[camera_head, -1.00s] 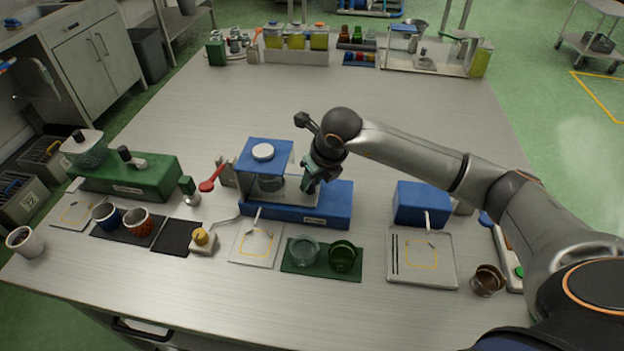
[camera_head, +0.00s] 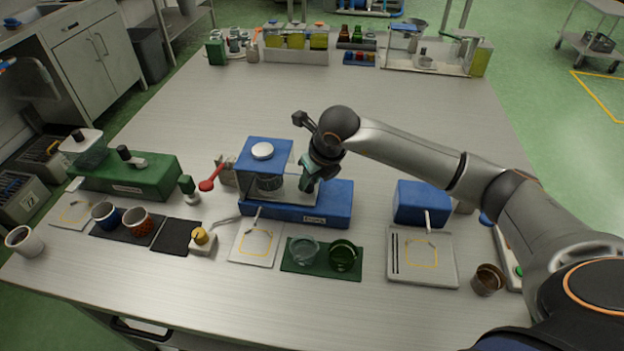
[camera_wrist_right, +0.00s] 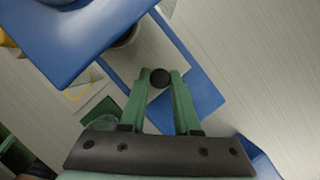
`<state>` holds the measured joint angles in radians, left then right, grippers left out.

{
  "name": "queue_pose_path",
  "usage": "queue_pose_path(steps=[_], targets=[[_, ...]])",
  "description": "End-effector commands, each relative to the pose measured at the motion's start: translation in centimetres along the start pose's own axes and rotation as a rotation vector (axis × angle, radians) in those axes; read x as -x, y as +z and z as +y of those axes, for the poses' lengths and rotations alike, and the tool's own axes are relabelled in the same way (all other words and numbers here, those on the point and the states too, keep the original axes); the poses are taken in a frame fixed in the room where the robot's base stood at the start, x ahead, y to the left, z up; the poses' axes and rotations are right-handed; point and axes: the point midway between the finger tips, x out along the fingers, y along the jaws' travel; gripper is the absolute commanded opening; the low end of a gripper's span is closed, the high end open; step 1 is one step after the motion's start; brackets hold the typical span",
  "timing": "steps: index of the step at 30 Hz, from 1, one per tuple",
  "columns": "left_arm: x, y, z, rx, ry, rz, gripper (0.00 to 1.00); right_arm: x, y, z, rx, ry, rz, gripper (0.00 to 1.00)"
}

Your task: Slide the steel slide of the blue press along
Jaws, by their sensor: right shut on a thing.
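The blue press (camera_head: 335,206) stands in the middle of the table, with a blue top plate bearing a white knob (camera_head: 262,151). Its steel slide (camera_head: 285,190) lies on the blue base and runs out to the right from under the top plate. The slide and base also show in the wrist view (camera_wrist_right: 200,92). My right gripper (camera_head: 307,186) points down at the slide's right part. In the wrist view its green fingers (camera_wrist_right: 160,82) are shut on the slide's round black knob (camera_wrist_right: 160,78). My left gripper is out of view.
A green press (camera_head: 130,178) stands at the left and a blue box (camera_head: 420,203) at the right. In front are a green mat (camera_head: 320,270) with two glass cups, a white pad (camera_head: 257,246) and a grey tray (camera_head: 422,272).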

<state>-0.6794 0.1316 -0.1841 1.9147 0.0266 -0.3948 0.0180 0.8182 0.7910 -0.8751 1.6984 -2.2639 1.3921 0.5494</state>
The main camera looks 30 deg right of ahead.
Motion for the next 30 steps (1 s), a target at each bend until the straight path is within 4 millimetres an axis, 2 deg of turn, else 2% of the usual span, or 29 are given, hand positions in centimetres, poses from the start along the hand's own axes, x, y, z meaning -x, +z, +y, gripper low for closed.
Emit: queue_pose_path(steps=[3,10,11,18,26,30], targets=[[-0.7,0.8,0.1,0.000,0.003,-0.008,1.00,-0.3,0.7,0.7,0.001,0.002,-0.006,0.00],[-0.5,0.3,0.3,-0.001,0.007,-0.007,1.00,-0.1,0.8,0.8,0.001,0.004,-0.009,0.00],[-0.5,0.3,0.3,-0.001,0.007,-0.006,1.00,-0.1,0.9,0.8,0.001,0.005,-0.009,0.33],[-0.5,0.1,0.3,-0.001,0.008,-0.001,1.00,-0.2,0.8,0.8,0.001,0.003,-0.006,0.60],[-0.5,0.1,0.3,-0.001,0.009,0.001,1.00,-0.2,0.7,0.7,0.000,0.001,-0.003,0.61],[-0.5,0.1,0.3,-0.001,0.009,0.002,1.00,0.8,0.7,0.6,0.000,0.001,-0.004,0.61]])
